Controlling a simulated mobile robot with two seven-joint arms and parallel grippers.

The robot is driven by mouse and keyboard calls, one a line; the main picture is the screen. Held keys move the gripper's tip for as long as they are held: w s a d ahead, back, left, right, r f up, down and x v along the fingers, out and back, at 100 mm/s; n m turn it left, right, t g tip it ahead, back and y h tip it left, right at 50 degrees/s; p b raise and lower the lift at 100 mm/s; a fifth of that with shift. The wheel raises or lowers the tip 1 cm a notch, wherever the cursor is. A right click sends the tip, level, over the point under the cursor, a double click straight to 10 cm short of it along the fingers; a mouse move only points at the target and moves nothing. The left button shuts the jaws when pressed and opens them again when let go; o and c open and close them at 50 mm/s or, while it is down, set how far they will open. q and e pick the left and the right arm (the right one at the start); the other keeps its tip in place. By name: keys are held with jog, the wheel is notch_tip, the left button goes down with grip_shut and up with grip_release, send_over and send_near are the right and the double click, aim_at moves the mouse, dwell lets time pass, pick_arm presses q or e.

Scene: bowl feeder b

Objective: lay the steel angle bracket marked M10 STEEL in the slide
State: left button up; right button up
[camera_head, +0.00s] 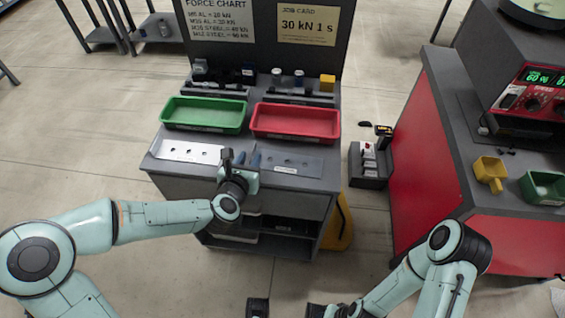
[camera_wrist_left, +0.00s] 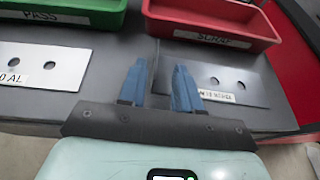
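The bracket marked M10 STEEL (camera_head: 300,165) is a grey plate with holes on the right of the bench top. In the left wrist view its plate (camera_wrist_left: 240,80) carries a small, partly legible label, and a dark upright strip, seemingly its flange, stands at its left end. My left gripper (camera_head: 240,158) is low over the bench at that end. In the left wrist view its blue fingers (camera_wrist_left: 160,75) are apart, with the strip between them; contact cannot be told. My right gripper (camera_head: 315,311) is only partly in view at the bottom edge. I cannot make out the slide.
A lighter plate marked AL (camera_head: 190,151) lies left of my left gripper. Behind are a green PASS tray (camera_head: 205,127) and a red SCRAP tray (camera_head: 295,136). A red-sided machine bench (camera_head: 425,150) stands right, with a yellow scoop (camera_head: 489,172) and green bin (camera_head: 543,202).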

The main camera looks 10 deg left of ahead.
aim_at(253, 151)
pick_arm(q)
jog(key=x, duration=0.5)
jog(key=shift+w+a+b, duration=0.15)
jog(key=shift+a+b, duration=0.1)
jog(key=shift+b, duration=0.15)
grip_shut()
